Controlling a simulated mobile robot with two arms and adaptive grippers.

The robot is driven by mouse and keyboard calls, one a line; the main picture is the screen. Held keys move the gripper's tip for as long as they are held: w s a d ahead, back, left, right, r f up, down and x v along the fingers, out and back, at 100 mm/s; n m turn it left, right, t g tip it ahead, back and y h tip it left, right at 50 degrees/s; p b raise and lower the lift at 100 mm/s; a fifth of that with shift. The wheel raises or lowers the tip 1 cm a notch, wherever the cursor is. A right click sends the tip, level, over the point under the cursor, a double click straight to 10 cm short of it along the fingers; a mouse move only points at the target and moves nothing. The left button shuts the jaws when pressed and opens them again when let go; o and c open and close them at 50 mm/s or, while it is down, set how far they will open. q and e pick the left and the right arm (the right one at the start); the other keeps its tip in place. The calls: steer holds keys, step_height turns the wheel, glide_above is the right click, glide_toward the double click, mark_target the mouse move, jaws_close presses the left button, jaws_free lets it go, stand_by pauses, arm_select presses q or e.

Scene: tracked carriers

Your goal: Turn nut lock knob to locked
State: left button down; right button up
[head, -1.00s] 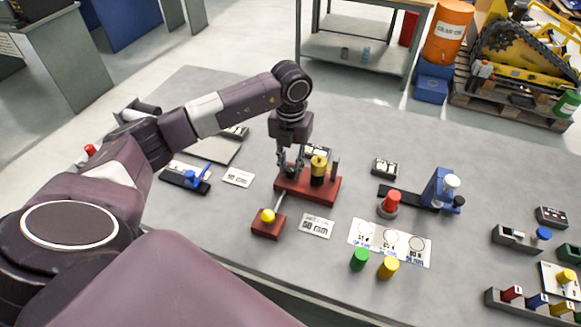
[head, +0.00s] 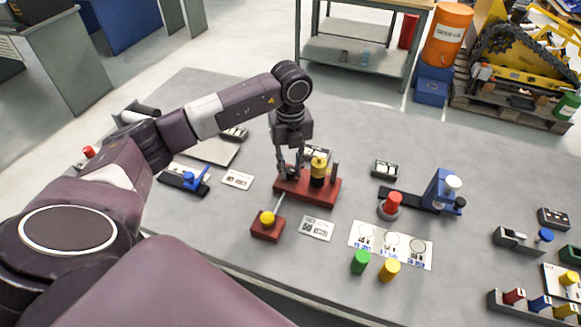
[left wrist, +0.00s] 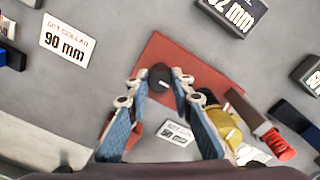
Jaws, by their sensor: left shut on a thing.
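The nut lock knob (left wrist: 160,75) is a small dark round knob with a pale mark on top, in the left wrist view. It stands at the left end of the red block (left wrist: 185,55), which also shows in the head view (head: 318,197). My left gripper (head: 290,172) points down over that end, its fingers on either side of the knob, shut on it. In the head view the fingers mostly hide the knob. I cannot read its lock position. A yellow and black cylinder (head: 319,170) stands on the block to the right. My right gripper is out of view.
A small red box with a yellow-topped lever (head: 268,220) stands in front of the block. A white 50 mm card (head: 317,228) lies beside it. A red knob (head: 393,203) and a blue fixture (head: 442,188) stand to the right. The grey table behind is mostly clear.

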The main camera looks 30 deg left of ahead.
mark_target(290, 170)
arm_select(q)
steer(key=shift+w+r, duration=0.1)
steer(key=c, duration=1.7)
jaws_free()
step_height(290, 170, up, 12)
steer(key=shift+f, duration=0.1)
